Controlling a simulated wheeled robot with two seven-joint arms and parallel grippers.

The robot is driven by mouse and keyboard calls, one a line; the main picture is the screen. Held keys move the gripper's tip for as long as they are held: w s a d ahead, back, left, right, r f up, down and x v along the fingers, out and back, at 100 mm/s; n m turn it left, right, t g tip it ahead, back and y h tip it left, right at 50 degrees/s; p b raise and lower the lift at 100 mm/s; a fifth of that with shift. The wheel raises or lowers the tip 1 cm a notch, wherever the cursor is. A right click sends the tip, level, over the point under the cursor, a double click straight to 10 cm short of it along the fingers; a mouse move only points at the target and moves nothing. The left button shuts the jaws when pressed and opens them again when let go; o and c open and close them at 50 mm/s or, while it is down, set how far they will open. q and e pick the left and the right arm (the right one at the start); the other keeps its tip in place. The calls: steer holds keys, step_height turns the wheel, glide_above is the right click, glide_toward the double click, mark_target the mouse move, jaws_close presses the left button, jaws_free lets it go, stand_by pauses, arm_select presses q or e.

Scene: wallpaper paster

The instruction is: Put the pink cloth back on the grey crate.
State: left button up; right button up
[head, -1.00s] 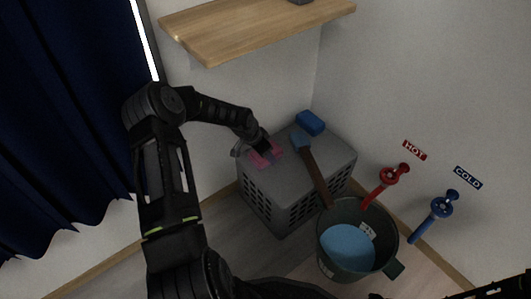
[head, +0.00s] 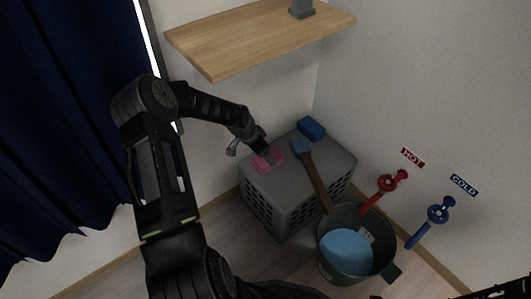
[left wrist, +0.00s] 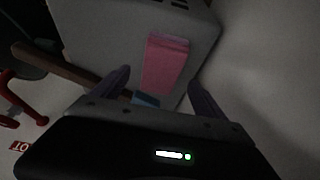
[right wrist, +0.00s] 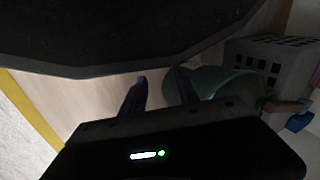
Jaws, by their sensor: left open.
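The pink cloth (head: 263,163) lies on the top of the grey crate (head: 318,178), near its left edge. My left gripper (head: 267,154) is just above the cloth, with its fingers apart. In the left wrist view, the cloth (left wrist: 164,65) lies flat as a folded strip on the crate (left wrist: 103,38), seen between the open fingers (left wrist: 158,78). Nothing is held there. My right gripper (right wrist: 160,77) is open and empty, well away from the crate; the crate (right wrist: 272,55) and a small part of the cloth (right wrist: 315,78) show beyond it.
A brush (head: 318,181) with a brown handle and a blue sponge (head: 312,129) lie on the crate. A green bucket (head: 326,250) with blue contents stands in front. Red (head: 385,188) and blue (head: 430,222) taps are at right. A wooden shelf (head: 255,35) hangs above.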

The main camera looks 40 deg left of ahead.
arm_select(q)
steer(key=shift+v, duration=1.15)
